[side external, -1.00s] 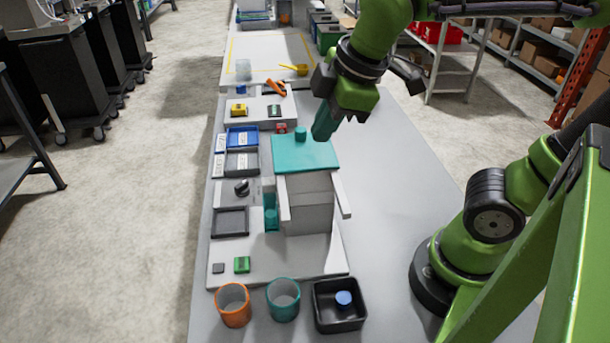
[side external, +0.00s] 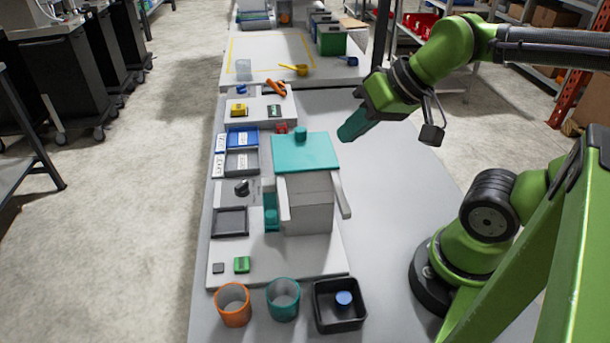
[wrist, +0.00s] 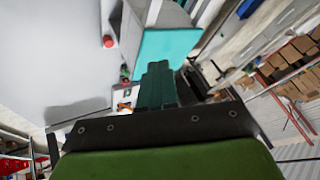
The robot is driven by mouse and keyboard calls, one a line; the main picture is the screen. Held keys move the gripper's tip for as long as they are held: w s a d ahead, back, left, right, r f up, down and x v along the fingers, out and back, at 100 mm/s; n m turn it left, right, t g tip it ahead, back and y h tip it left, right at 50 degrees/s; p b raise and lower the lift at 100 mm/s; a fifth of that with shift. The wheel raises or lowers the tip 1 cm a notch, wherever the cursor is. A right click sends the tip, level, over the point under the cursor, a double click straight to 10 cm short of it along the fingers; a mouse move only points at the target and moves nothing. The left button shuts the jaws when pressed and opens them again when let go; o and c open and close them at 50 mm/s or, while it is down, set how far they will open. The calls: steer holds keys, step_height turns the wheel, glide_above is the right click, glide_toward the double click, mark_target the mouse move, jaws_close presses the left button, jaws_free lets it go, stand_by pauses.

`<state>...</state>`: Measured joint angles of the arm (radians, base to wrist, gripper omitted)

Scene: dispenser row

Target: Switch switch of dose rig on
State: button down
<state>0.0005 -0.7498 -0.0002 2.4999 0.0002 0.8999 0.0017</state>
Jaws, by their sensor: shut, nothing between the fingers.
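A grey dispenser (side external: 305,200) with a teal lid (side external: 305,152) stands on a white board; I cannot tell for certain that it is the dose rig. A black knob (side external: 242,187) sits on a grey plate to its left. A green block (side external: 242,264) and a small dark square (side external: 218,268) are at the board's near left. No part is clearly readable as the switch or its state. My gripper (side external: 345,134), with teal fingers, is shut and empty, in the air right of and behind the lid, touching nothing. Its fingers (wrist: 157,82) also show in the wrist view, near the teal lid (wrist: 168,50).
Blue (side external: 242,137) and dark (side external: 230,222) trays line the left side. An orange cup (side external: 233,304), a teal cup (side external: 283,298) and a black bin (side external: 340,305) stand in front. The table right of the dispenser is clear.

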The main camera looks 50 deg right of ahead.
steer(key=w+m+g, duration=0.1)
steer(key=w, duration=0.1)
steer(key=w+r+m, duration=0.1)
steer(key=m, duration=0.1)
steer(key=w+m+g, duration=0.1)
steer(key=w+m, duration=0.1)
steer(key=shift+w+d+r+g, duration=0.1)
steer(key=shift+w+r+g, duration=0.2)
steer(key=shift+r, duration=0.1)
steer(key=w+m, duration=0.1)
steer(key=w, duration=0.1)
steer(key=w+m+g, duration=0.1)
steer(key=w+m, duration=0.1)
steer(key=w+m+g+h, duration=0.1)
steer(key=w+m, duration=0.1)
steer(key=shift+d+f, duration=0.15)
steer(key=shift+f, duration=0.1)
steer(key=w+a+f+m+g+h, duration=0.1)
steer(key=w+f+m+g, duration=0.3)
steer(key=w+f+m, duration=0.4)
steer(key=shift+w+f+m+h, duration=0.4)
steer(key=shift+w+m+h, duration=0.5)
steer(key=shift+w+m, duration=1.35)
steer(key=shift+s+m, duration=0.25)
steer(key=shift+s, duration=0.05)
